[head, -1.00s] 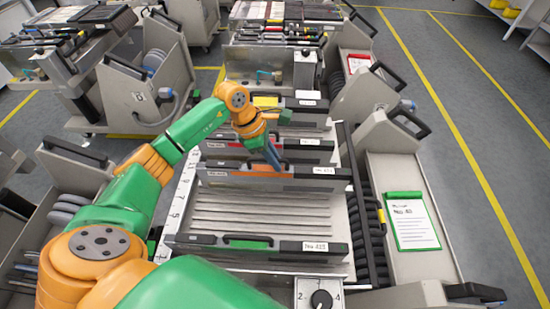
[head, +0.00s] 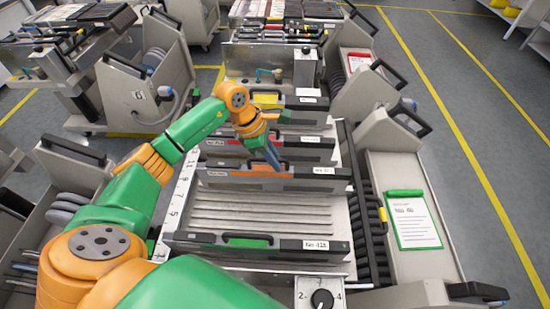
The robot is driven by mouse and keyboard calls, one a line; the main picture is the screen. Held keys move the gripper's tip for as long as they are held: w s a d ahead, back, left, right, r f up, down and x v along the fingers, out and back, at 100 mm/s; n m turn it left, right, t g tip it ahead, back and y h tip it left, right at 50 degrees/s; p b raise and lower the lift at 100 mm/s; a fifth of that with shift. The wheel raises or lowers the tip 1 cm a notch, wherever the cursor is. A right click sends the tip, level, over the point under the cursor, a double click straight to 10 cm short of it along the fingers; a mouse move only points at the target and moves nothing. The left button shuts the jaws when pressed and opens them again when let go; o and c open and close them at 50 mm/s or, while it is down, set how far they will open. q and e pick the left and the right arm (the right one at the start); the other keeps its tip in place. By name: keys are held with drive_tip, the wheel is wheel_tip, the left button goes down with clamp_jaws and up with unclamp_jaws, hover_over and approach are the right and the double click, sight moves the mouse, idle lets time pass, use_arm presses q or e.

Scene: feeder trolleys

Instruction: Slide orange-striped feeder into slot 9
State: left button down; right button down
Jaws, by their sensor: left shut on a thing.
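The orange-striped feeder (head: 222,175) is a long grey bar lying across the slotted trolley bed, with an orange strip along its top and a white label near its right end. My left gripper (head: 270,160) comes down on the middle of it from above and is shut on it. The numbered scale (head: 177,205) runs along the left edge of the bed, its digits small and partly covered by my arm. I cannot tell exactly which slot the feeder lines up with. My right gripper is not in view.
A red-striped feeder (head: 217,146) lies just behind, and a yellow-striped one (head: 304,103) farther back. A green-striped feeder (head: 290,245) lies at the front. Bare grooved bed (head: 270,212) lies between it and the orange one. A clipboard (head: 414,222) rests on the right-hand trolley.

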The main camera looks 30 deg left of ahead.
use_arm(q)
drive_tip(key=shift+f, duration=0.1)
drive_tip(key=shift+s+a+b, duration=0.2)
drive_tip(key=shift+s+a, duration=0.1)
drive_tip(key=shift+a, duration=0.35)
drive_tip(key=shift+s+a+b, duration=0.15)
drive_tip(key=shift+s+a, duration=0.15)
drive_tip(key=shift+a, duration=0.3)
drive_tip(key=c, duration=0.8)
unclamp_jaws()
drive_tip(key=shift+c, duration=0.2)
drive_tip(key=shift+o, duration=0.3)
drive_tip(key=shift+s, duration=0.15)
